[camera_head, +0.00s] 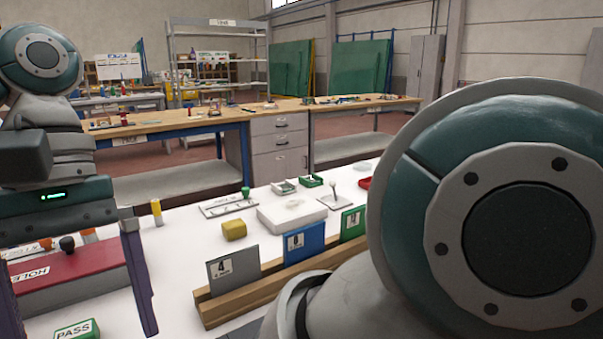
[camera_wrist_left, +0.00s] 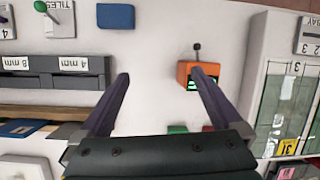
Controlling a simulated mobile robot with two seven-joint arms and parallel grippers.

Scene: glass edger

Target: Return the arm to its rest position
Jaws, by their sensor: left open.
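My left gripper (camera_head: 80,315) hangs at the left of the head view, fingers pointing down over the white table (camera_head: 185,270). Its fingers are spread wide. In the left wrist view the gripper (camera_wrist_left: 162,76) is also open, with nothing between the fingertips but bare white tabletop. An orange box (camera_wrist_left: 198,75) with a dark stub and a green display sits by the right fingertip there. Whether the finger touches it, I cannot tell. My right arm fills the right side of the head view, with its gripper out of sight.
A wooden rack (camera_head: 235,307) holds grey, blue and green plates. Near the left gripper are a red HOLE box (camera_head: 75,280) and a green PASS block (camera_head: 75,330). A yellow block (camera_head: 234,229) and a white pad (camera_head: 290,213) lie farther back. A wooden workbench (camera_head: 180,124) stands behind.

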